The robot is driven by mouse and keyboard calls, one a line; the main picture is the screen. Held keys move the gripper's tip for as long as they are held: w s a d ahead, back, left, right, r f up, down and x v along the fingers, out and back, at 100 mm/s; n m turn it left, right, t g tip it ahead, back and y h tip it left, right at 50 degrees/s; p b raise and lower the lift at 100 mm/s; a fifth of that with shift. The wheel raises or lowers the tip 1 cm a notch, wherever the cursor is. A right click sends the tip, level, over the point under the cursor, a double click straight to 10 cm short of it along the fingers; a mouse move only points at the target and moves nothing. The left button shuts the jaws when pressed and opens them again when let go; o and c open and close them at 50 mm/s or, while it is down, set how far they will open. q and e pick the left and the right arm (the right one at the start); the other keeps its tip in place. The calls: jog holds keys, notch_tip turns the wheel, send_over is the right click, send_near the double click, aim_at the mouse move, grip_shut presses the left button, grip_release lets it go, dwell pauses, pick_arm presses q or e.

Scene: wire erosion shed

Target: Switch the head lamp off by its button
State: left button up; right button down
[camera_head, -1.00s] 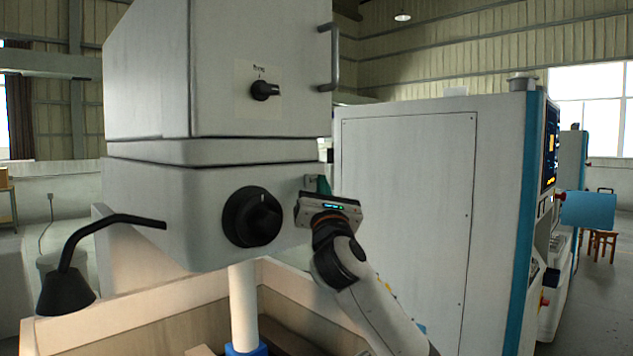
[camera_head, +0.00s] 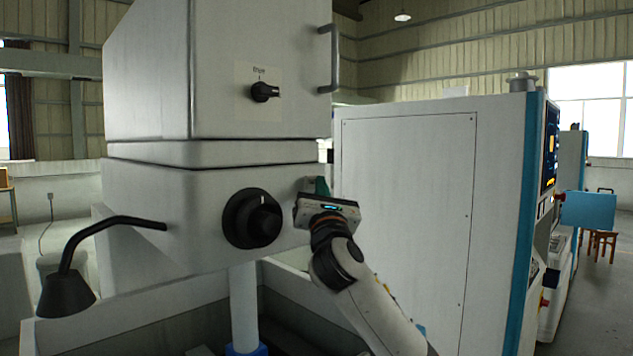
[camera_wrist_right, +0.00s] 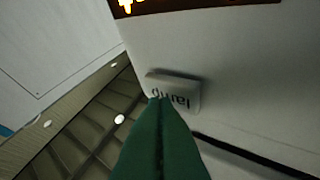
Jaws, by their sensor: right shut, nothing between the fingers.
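The machine head (camera_head: 215,200) is a pale grey block in the middle of the head view. The black lamp (camera_head: 68,292) hangs on a bent arm at its left, and no light shows below it. The white button (camera_wrist_right: 172,90), marked "lamp", stands out from the head's face in the right wrist view. My right gripper (camera_head: 322,186) has its green fingers together with nothing between them, at the right edge of the head. Its tips (camera_wrist_right: 158,100) overlap the button's edge in the wrist view; I cannot tell if they press it. My left gripper is not in view.
A large black knob (camera_head: 252,218) sits just left of my right gripper. A smaller knob (camera_head: 264,92) and a handle (camera_head: 329,60) are higher up. A tall white cabinet (camera_head: 408,200) stands close at the right. The open tank lies below the head.

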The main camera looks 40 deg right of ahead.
jog(key=shift+w, duration=0.15)
jog(key=shift+s, duration=0.2)
dwell(0.4)
jog(key=s, duration=0.6)
jog(key=shift+d, duration=0.25)
dwell(0.6)
